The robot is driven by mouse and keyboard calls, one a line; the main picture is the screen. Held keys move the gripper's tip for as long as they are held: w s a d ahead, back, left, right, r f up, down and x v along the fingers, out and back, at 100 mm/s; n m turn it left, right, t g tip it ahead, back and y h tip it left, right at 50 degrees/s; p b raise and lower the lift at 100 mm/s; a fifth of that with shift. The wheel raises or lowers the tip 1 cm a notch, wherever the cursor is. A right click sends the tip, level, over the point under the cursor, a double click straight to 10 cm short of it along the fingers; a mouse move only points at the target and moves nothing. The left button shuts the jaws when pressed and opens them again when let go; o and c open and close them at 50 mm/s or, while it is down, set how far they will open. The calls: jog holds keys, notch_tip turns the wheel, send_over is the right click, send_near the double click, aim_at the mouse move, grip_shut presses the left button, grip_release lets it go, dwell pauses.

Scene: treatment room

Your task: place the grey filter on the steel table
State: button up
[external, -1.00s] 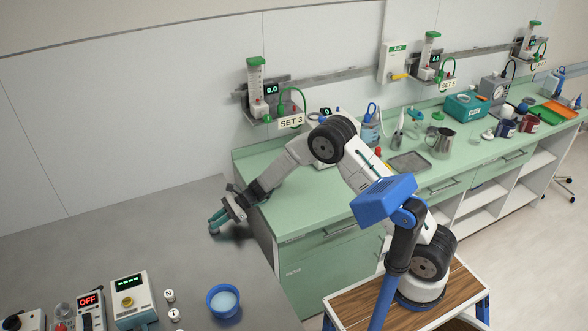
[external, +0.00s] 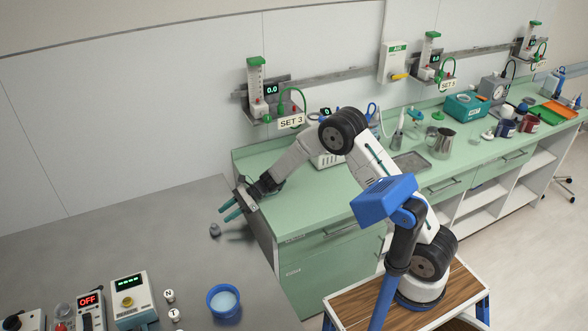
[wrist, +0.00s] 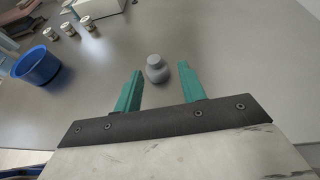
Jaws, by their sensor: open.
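The grey filter (external: 215,230) stands on the steel table (external: 130,235), near its right edge beside the green counter. In the wrist view the small round grey filter (wrist: 156,70) sits upright on the table, just beyond and between the two teal fingertips. My gripper (external: 229,209) is open and empty, raised and apart from the filter, up and to its right in the external view. Both teal fingers (wrist: 159,78) show in the wrist view with a clear gap between them.
The green counter (external: 300,205) edge is close under my wrist. The table's middle is clear.

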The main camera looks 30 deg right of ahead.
jog(key=v, duration=0.6)
jog(key=shift+d+r, duration=0.1)
jog(key=shift+d, duration=0.25)
